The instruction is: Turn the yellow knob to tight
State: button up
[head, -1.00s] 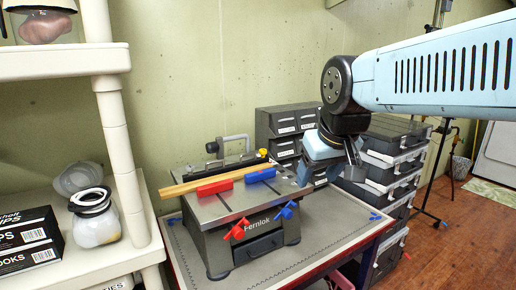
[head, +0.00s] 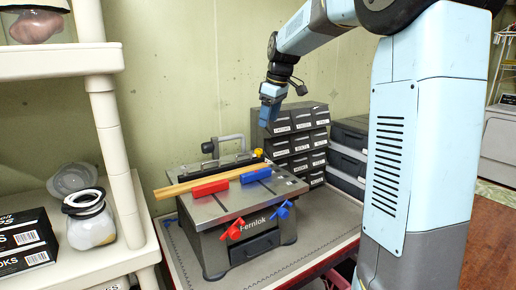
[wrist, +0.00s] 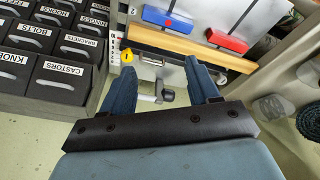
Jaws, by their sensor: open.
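The yellow knob (head: 258,153) is small and sits at the back of the grey Fernlok bench machine (head: 215,212), by the far end of a wooden strip (head: 206,180). In the wrist view the yellow knob (wrist: 127,56) shows just beyond the left fingertip, with a dark mark on it. My gripper (head: 265,118) hangs above and behind the knob in the head view, apart from it. In the wrist view my gripper (wrist: 158,66) is open and empty, its two blue fingers spread. A grey bar with a black end (wrist: 167,95) shows between and below the fingers.
A red block (head: 212,188) and a blue block (head: 256,175) lie on the machine's top. Red (head: 232,229) and blue (head: 284,210) handles are on its front. Labelled drawers (head: 298,140) stand close behind on the right. A white shelf (head: 120,160) stands left.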

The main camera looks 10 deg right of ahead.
aim_at(260, 150)
jog(key=w+d+f+n+y, duration=0.1)
jog(key=w+d+f+n, duration=0.15)
jog(key=w, duration=0.35)
jog(key=w+d+f+n+y, duration=0.1)
jog(key=w+d, duration=0.2)
jog(key=w, duration=0.3)
jog(key=shift+g, duration=0.3)
jog(key=x, duration=1.3)
jog(key=shift+w+a+f, duration=0.25)
jog(key=shift+a, duration=0.1)
jog(key=c, duration=1)
